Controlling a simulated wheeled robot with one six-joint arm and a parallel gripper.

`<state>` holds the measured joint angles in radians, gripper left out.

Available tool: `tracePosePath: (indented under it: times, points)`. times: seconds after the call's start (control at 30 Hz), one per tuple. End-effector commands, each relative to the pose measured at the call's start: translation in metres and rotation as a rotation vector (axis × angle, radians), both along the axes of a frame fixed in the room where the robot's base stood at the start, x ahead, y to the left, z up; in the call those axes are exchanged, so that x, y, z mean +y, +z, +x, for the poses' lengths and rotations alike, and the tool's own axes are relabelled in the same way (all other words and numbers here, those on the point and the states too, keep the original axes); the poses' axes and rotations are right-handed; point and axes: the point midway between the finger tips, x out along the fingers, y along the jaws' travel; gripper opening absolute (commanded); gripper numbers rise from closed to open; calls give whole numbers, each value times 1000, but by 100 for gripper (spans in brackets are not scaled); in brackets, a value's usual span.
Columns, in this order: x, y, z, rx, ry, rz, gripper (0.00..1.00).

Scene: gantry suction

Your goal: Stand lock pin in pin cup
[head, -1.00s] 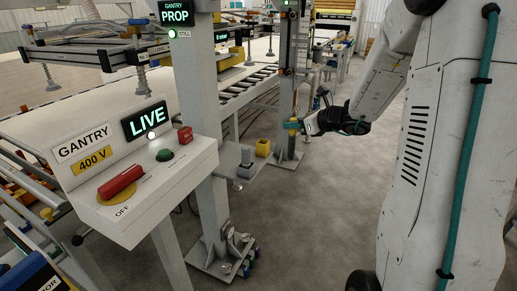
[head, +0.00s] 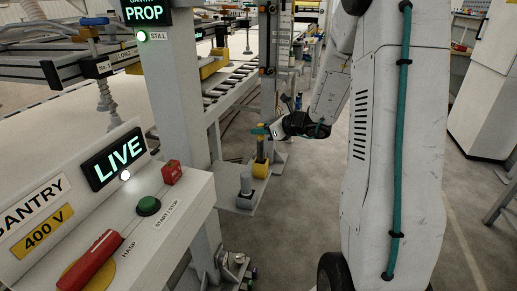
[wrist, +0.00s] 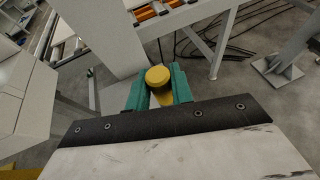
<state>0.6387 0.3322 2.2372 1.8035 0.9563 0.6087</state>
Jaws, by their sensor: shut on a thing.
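The lock pin (head: 260,146) is upright, with a yellow upper part and a darker shaft below. My gripper (head: 262,131) is shut on it near its top, with teal fingers on either side. In the wrist view the pin's round yellow top (wrist: 158,77) shows between the fingers. The pin cup (head: 260,170), a small yellow block, is directly below the pin in the head view. The pin's lower end meets the cup's top in the picture; I cannot tell whether it is inside.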

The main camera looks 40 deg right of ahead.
Motion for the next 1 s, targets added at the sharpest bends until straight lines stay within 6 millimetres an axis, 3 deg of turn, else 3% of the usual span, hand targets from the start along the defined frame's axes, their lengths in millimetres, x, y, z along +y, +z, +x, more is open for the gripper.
tracePosePath:
  times: [0.4, 0.83, 0.87, 0.9, 1.0]
  points:
    - [2, -51, 0, 1, 2, 2, 0]
    - [2, -56, 1, -1, 3, -1, 0]
    - [2, -56, 1, 0, 3, -1, 31]
    - [2, -56, 1, 0, 3, -1, 42]
    - [2, -56, 1, 0, 3, -1, 44]
